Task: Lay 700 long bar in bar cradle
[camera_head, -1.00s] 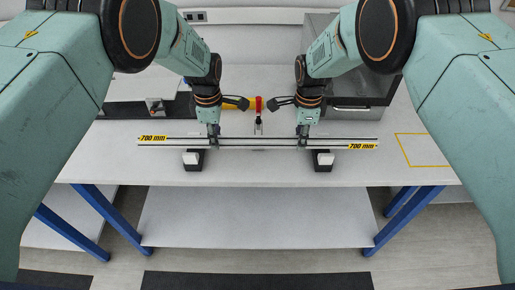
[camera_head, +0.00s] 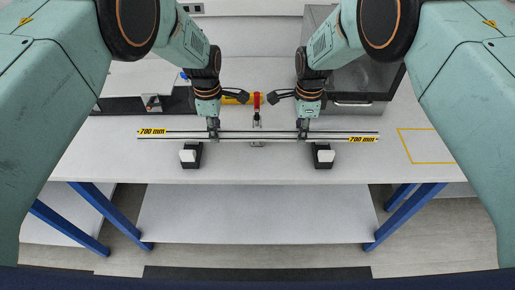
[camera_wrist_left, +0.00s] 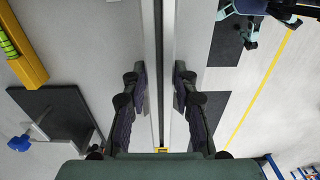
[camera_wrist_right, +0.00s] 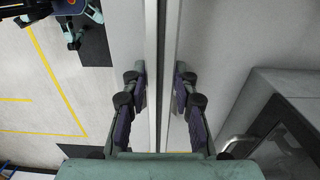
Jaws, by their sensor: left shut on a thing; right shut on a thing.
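The long bar (camera_head: 258,139), a pale grooved rail with yellow "700 mm" labels near both ends, lies level across the picture above the table. My left gripper (camera_head: 213,135) is shut on it left of its middle, and my right gripper (camera_head: 303,135) right of its middle. The bar runs between the fingers in the left wrist view (camera_wrist_left: 148,50) and the right wrist view (camera_wrist_right: 151,50). Two black blocks with white faces, apparently the bar cradle, stand at left (camera_head: 190,156) and right (camera_head: 323,156), just in front of the bar in the picture. I cannot tell whether they touch it.
A red-handled clamp (camera_head: 257,101) stands behind the bar's middle, with a yellow spirit level (camera_head: 235,99) beside it. A grey metal box (camera_head: 352,85) stands at the back right. A yellow outline (camera_head: 425,145) marks bare table at right. The table's front strip is clear.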

